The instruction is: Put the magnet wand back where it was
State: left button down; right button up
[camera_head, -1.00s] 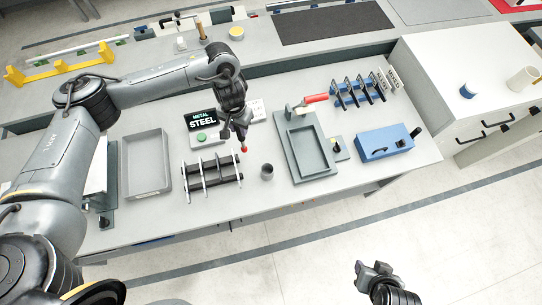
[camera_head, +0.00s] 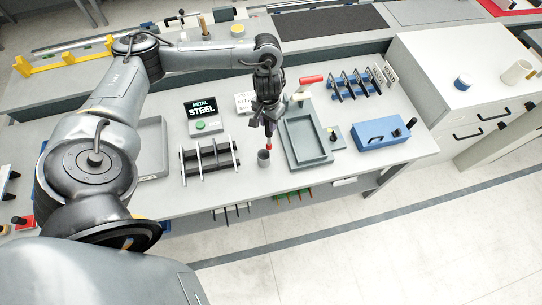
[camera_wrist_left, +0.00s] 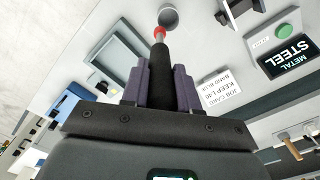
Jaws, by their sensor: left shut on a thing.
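My left gripper (camera_head: 268,127) is shut on the magnet wand and points down over the bench. The wand's black handle (camera_wrist_left: 159,85) sits between the fingers in the left wrist view, and its red tip (camera_wrist_left: 160,33) sticks out beyond them. In the head view the red tip (camera_head: 268,147) is at the upper edge of a small grey cup (camera_head: 264,159). In the left wrist view the cup (camera_wrist_left: 169,16) lies just past the tip. I cannot tell whether the tip touches the cup. My right gripper is not in view.
A black rack (camera_head: 208,159) stands left of the cup, and a grey-green tray (camera_head: 290,150) lies close on its right. Behind are a METAL STEEL display (camera_head: 202,109) and a white card (camera_head: 243,103). A blue box (camera_head: 383,134) is further right.

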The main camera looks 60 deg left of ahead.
pick_arm(q)
notch_tip(320, 180, down, 12)
jog(key=s+a+b, duration=0.1)
jog(key=s, duration=0.1)
dwell(0.8)
jog(key=c, duration=0.8)
grip_release()
jog(key=shift+f, duration=0.1)
jog(key=shift+c, duration=0.2)
